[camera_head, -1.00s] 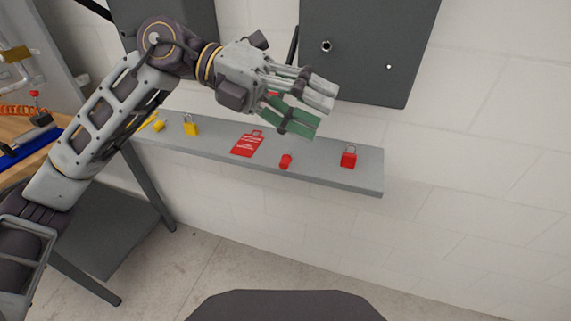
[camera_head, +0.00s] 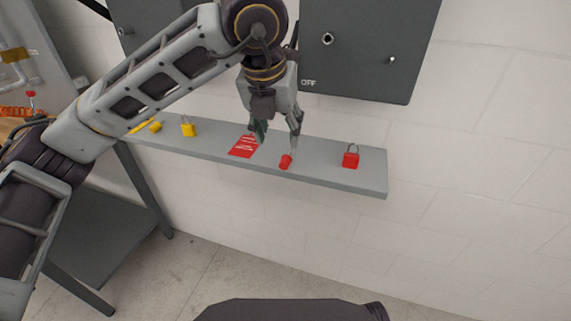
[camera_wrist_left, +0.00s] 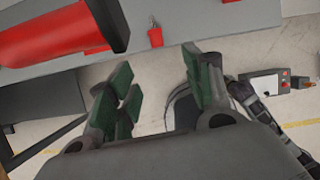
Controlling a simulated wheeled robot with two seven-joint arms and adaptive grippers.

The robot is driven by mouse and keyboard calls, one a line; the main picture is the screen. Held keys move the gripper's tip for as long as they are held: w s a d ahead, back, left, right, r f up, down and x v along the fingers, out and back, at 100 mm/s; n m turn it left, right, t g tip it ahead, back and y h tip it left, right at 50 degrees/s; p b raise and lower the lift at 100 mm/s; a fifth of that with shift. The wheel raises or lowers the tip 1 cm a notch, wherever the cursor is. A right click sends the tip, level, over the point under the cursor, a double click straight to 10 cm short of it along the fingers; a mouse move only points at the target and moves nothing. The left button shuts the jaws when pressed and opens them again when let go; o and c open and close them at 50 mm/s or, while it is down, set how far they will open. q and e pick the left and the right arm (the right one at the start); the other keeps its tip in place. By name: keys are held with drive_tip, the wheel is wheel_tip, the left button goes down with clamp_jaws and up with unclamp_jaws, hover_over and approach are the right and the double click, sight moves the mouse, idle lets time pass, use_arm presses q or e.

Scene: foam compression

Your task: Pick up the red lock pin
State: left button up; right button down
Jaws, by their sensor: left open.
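The red lock pin (camera_head: 286,161) is a small red cylinder near the front edge of the grey shelf, between the red tag and the red padlock. My left gripper (camera_head: 278,138) is open and empty. It points down over the shelf, just behind and slightly left of the pin, apart from it as far as I can tell. Its green-padded fingers (camera_wrist_left: 160,85) show spread. My right gripper is not in view.
The shelf (camera_head: 325,172) also holds a red tag (camera_head: 243,148), a red padlock (camera_head: 351,157) and a yellow padlock (camera_head: 188,129). A grey panel (camera_head: 370,50) hangs above. A large red part with a dark end (camera_wrist_left: 45,35) is close to the left wrist camera.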

use_arm(q)
drive_tip(key=shift+w, duration=0.1)
idle(0.3)
drive_tip(key=b, duration=0.1)
hover_over(284, 163)
drive_tip(key=s, duration=0.2)
wheel_tip(284, 163, down, 8)
drive_tip(key=shift+s+a+r, duration=0.15)
drive_tip(key=shift+s+a, duration=0.05)
drive_tip(key=shift+a, duration=0.1)
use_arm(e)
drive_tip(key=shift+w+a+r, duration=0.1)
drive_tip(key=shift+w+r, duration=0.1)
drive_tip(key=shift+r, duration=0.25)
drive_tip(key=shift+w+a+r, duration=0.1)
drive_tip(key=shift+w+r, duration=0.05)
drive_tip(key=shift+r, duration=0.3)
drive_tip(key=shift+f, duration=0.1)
use_arm(q)
drive_tip(key=shift+w+f, duration=0.2)
drive_tip(key=shift+f, duration=0.35)
drive_tip(key=x, duration=0.3)
drive_tip(key=shift+b, duration=0.35)
drive_tip(key=shift+w+d+f, duration=0.1)
drive_tip(key=shift+w+f, duration=0.2)
drive_tip(key=shift+f, duration=0.3)
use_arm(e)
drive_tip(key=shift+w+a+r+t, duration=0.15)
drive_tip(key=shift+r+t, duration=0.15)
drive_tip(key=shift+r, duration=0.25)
